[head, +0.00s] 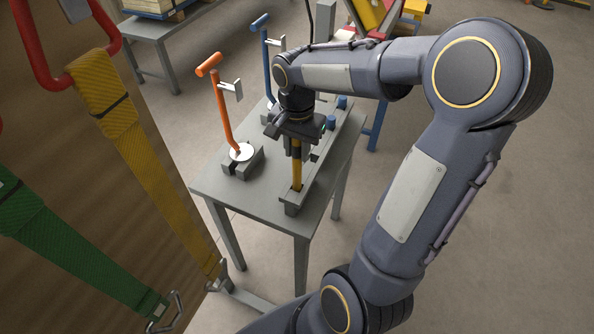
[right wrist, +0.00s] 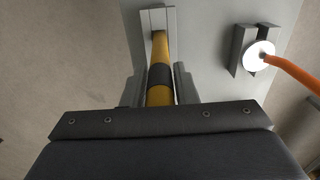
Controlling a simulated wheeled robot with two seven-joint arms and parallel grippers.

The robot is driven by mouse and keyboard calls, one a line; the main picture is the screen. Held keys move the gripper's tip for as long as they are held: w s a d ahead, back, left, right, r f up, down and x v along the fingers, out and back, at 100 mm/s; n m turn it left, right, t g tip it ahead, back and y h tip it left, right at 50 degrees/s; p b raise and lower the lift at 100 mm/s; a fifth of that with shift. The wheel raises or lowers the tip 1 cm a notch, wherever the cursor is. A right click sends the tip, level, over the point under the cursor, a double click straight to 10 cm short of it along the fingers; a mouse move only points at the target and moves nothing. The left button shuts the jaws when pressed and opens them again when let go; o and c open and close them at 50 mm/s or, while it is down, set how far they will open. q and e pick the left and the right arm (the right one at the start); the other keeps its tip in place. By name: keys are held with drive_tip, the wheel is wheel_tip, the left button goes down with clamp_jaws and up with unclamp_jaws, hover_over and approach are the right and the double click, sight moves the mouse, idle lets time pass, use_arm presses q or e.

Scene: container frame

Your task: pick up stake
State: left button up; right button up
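The stake is a yellow rod with a dark band (head: 296,172), standing upright with its lower end in the long grey holder (head: 290,208) on the small grey table. My right gripper (head: 298,150) is above the holder, pointing down, with its fingers on both sides of the stake. In the right wrist view the stake (right wrist: 160,76) runs between the two fingers (right wrist: 160,92), which look close against it, so the gripper appears shut on it. The gripper hides the stake's upper end. My left gripper is in no view.
An orange-handled tool (head: 222,108) stands on a white disc in a grey block left of the stake, with a blue-handled tool (head: 265,55) behind. The grey table (head: 222,192) has bare room at its front left. Yellow (head: 145,160) and green (head: 75,255) straps hang on the left panel.

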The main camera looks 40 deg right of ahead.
clamp_jaws()
drive_tip(key=shift+r, duration=0.1)
